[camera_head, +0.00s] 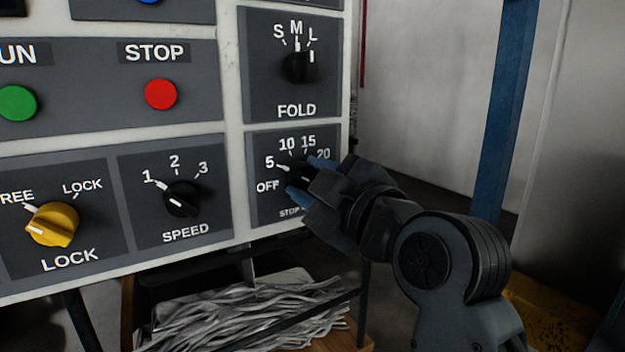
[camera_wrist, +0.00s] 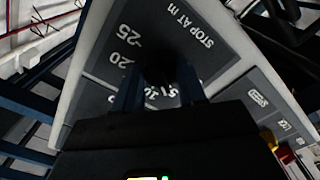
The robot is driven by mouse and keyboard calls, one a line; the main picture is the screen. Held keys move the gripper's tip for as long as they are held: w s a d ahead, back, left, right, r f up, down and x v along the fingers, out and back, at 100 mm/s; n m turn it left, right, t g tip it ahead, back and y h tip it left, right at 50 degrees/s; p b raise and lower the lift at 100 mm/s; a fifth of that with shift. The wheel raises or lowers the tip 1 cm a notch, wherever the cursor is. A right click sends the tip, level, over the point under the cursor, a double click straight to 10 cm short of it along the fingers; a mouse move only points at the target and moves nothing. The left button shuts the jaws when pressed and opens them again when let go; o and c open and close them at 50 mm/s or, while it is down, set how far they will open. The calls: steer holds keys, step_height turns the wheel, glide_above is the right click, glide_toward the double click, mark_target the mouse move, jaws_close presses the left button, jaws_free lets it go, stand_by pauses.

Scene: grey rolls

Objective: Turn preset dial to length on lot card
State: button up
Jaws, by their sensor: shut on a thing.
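The preset dial (camera_head: 303,174) is a black knob on the lower-right panel plate, marked OFF, 5, 10, 15, 20 and "STOP". My gripper (camera_head: 309,181) reaches in from the right, its blue fingertips shut on the dial. In the wrist view the dark dial (camera_wrist: 163,66) sits between the fingers, with "STOP AT m", 20 and 25 readable around it. The dial is mostly covered and dark, so I cannot tell which number it points to. I cannot see a lot card in either view.
Close by are the SPEED dial (camera_head: 182,198), the FOLD dial (camera_head: 299,67), the yellow LOCK knob (camera_head: 53,224), the red STOP button (camera_head: 160,94) and the green button (camera_head: 17,103). Below lies a bin of grey strands (camera_head: 250,315). A blue post (camera_head: 505,110) stands right.

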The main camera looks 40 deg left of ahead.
steer(key=m+p, duration=0.9)
steer(key=m, duration=0.9)
steer(key=shift+r+p, duration=0.1)
steer(key=shift+p, duration=0.2)
steer(key=shift+m+p, duration=1.1)
steer(key=shift+m, duration=1.5)
steer(key=shift+f, duration=0.2)
steer(key=o, duration=1.1)
steer(key=shift+c, duration=0.2)
steer(key=b+v, duration=0.1)
steer(key=v, duration=0.6)
steer(key=shift+s+d+b, duration=0.15)
steer(key=shift+d+b, duration=0.2)
steer(key=shift+b, duration=0.05)
